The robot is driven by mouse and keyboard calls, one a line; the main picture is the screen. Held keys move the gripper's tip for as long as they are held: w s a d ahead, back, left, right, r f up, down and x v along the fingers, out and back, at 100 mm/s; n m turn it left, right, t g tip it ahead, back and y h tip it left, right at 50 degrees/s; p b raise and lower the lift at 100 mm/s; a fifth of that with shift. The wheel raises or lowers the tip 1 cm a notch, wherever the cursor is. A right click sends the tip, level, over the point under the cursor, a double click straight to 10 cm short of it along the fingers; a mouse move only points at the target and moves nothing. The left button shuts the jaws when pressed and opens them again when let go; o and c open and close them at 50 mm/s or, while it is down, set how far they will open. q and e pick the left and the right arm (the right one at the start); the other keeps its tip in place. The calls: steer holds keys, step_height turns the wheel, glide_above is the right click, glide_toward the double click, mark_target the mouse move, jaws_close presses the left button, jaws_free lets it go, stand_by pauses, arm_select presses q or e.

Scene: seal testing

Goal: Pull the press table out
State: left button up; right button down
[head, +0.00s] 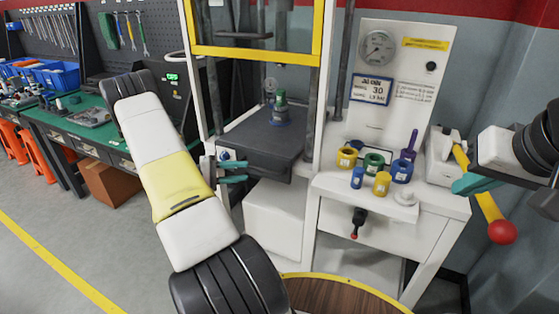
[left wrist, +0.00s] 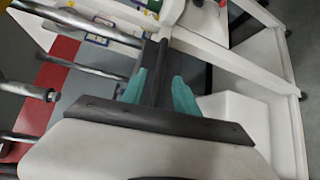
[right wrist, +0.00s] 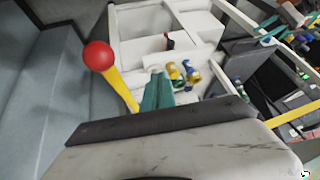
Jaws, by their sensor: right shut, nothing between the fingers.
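The press table (head: 262,135) is a dark grey block between the posts of the white press frame, with a blue and green part (head: 280,110) on top. My left gripper (head: 236,172) is at the table's front, its two teal fingers apart above and below each other. In the left wrist view a dark bar (left wrist: 161,72) lies between the open fingers (left wrist: 160,90), with gaps beside it; the contact is not clear. My right gripper (head: 468,184) is shut and empty, beside the yellow lever with a red ball (head: 502,232). Its closed fingers also show in the right wrist view (right wrist: 158,92).
Yellow, green and blue rings and cylinders (head: 374,163) stand on the white side bench (head: 440,200) right of the press. A gauge panel (head: 385,80) rises behind them. A green-topped workbench (head: 75,125) stands left. A round wooden top (head: 345,297) is at the front.

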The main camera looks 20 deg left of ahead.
mark_target(258, 170)
arm_select(q)
steer(key=x, duration=0.7)
steer(key=shift+w+d+f, duration=0.1)
steer(key=shift+w+d, duration=0.1)
steer(key=shift+d, duration=0.1)
jaws_close()
stand_by(1.1)
